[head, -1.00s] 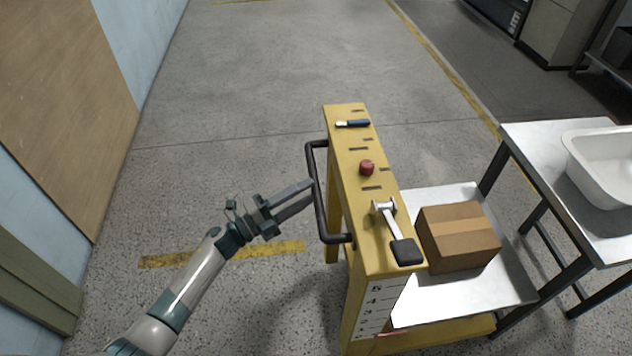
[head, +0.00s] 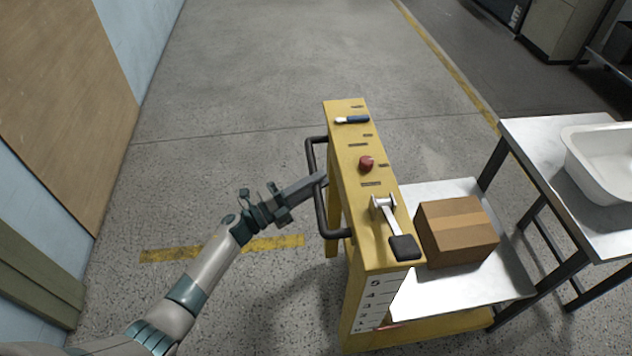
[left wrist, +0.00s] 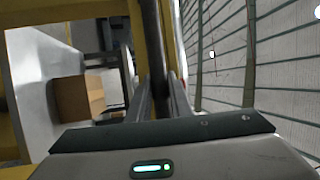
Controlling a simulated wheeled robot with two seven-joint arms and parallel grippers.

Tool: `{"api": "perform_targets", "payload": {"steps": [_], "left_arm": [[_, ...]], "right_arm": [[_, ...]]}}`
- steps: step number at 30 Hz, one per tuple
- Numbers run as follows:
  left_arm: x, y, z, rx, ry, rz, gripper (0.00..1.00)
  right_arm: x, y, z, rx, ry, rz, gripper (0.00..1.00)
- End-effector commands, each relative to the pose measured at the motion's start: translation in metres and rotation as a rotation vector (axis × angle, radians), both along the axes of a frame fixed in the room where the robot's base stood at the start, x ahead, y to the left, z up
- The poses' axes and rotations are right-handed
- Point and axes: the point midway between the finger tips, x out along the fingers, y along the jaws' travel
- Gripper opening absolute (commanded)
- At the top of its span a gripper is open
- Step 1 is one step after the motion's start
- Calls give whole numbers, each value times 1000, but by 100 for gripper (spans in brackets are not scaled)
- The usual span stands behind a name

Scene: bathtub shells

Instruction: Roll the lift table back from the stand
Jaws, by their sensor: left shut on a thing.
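The yellow lift table (head: 352,150) stands in the middle of the head view, with a black push handle (head: 320,215) on its left side. On its top are a red knob, a blue-handled lever and a silver lever with a black pad. Its low metal platform (head: 480,285) carries a cardboard box (head: 456,233). My left gripper (head: 322,178) is shut on the handle's upright bar; the bar also shows between the fingers in the left wrist view (left wrist: 150,50). The stand (head: 525,135) is a metal-topped table at the right, close beside the platform. My right gripper is not in view.
A white tub (head: 605,165) sits on the stand. A wall with a brown panel (head: 60,100) runs along the left. The floor (head: 240,90) is clear behind and to the left of the lift table. Yellow lines mark the floor.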

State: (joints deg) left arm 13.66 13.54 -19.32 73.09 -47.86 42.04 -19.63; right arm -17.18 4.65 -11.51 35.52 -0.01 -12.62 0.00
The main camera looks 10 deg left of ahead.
Motion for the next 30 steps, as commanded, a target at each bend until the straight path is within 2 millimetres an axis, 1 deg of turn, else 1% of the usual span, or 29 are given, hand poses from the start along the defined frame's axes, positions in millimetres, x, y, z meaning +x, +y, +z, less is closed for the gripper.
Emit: {"api": "perform_targets", "payload": {"steps": [5,8,11,14,17,24,30], "left_arm": [[-1,5,-1,2,1,1,0],[-3,14,-2,3,1,1,0],[-7,26,-3,5,2,2,0],[-11,44,-4,6,3,4,0],[-16,66,-5,8,2,5,0],[-32,124,-6,7,3,7,0],[-43,166,-5,6,3,5,0]], "right_arm": [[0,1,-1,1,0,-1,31],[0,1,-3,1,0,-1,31],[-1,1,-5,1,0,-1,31],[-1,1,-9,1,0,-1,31],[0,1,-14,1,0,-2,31],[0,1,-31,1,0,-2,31],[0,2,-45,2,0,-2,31]]}}
